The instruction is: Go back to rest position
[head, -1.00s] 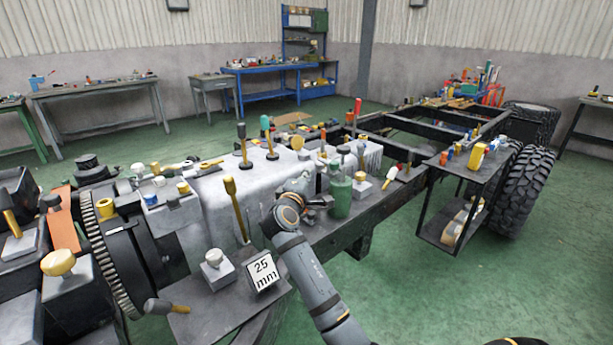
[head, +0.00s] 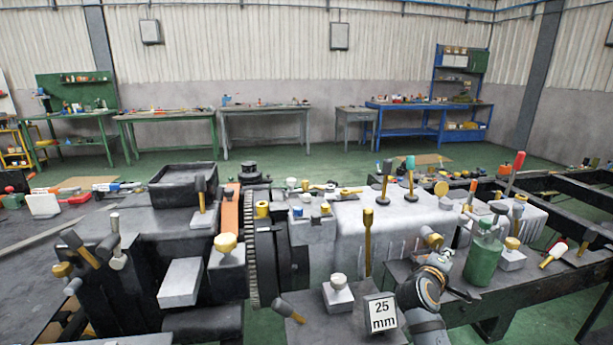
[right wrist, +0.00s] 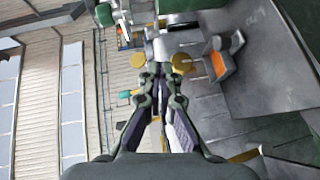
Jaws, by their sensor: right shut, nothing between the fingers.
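My right arm rises from the bottom of the head view, and its wrist stands in front of the chassis frame's side. My left gripper is not in view.
The engine block (head: 350,225) and chassis carry many upright tools and knobbed blocks close around my right wrist. A "25 mm" sign (head: 382,314) stands just left of it. Workbenches (head: 265,110) line the far wall, with green floor before them.

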